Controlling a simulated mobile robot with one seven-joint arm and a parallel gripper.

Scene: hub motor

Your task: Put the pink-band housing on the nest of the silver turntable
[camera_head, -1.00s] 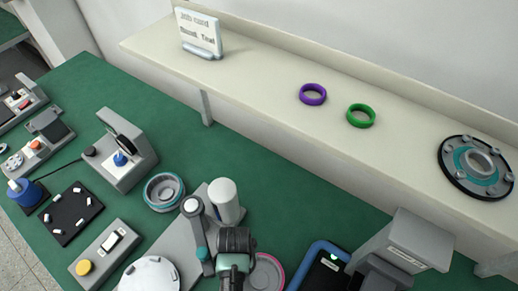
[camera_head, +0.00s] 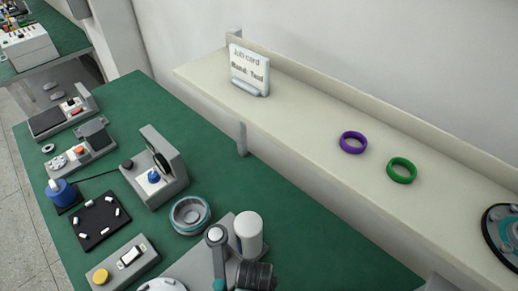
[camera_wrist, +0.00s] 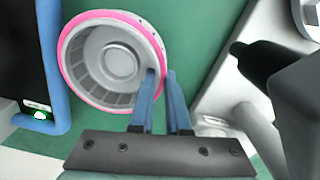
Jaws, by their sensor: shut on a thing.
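The pink-band housing (camera_wrist: 82,84) is a grey round cup with a pink rim, standing open side up on the green bench in the wrist view. My gripper (camera_wrist: 161,76) has its blue fingers at the housing's right wall, one finger inside the rim and one outside, shut on the wall. The head view does not show the housing or the fingertips. A pale round disc (camera_head: 162,286) is cut off at the bottom of the head view. It may be the silver turntable; its nest cannot be made out.
A teal-band housing (camera_head: 188,216) and a white cylinder (camera_head: 249,232) stand near my arm. A blue-edged device (camera_wrist: 52,70) is close left of the held housing. Purple (camera_head: 352,142) and green (camera_head: 401,170) rings lie on the shelf (camera_head: 300,120).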

